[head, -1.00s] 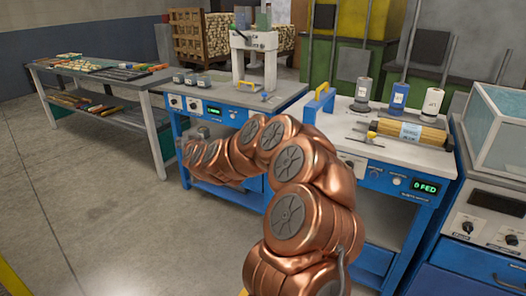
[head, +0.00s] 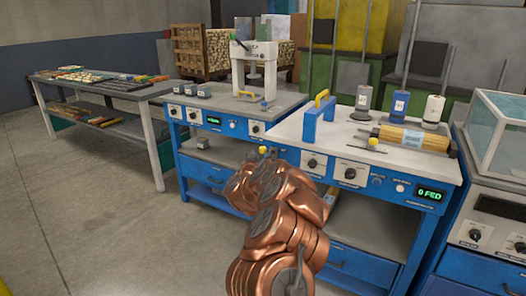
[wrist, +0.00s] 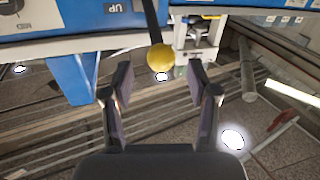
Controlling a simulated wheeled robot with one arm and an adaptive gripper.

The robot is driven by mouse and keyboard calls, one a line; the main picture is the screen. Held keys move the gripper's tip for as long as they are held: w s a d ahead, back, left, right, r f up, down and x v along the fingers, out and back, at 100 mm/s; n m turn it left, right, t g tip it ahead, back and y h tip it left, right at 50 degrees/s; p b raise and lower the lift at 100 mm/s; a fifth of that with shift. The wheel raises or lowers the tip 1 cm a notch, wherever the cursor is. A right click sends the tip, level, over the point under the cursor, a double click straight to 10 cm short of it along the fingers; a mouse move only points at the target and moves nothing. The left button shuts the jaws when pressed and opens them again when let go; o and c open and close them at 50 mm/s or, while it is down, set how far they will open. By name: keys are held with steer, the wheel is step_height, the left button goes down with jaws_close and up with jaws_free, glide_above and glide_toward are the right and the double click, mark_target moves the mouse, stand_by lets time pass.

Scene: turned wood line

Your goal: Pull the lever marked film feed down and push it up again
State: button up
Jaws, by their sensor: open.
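A lever with a dark rod and a yellow ball knob (wrist: 161,57) shows in the wrist view. Its knob also shows in the head view (head: 263,150), at the front between the two blue benches. My gripper (wrist: 160,80) is open and empty, with one finger to each side of the knob's line. The knob appears just beyond the fingertips, and I see no contact. In the head view my arm hides most of the gripper.
The right blue bench (head: 300,127) carries a roll (head: 402,134), several spools and a blue block with a yellow handle (head: 320,117). Its display (head: 431,193) reads 0 FED. A blue upright (wrist: 72,78) stands left of my fingers. Open floor (head: 90,220) lies to the left.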

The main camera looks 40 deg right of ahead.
mark_target(262, 151)
steer(key=shift+x, duration=2.3)
jaws_close()
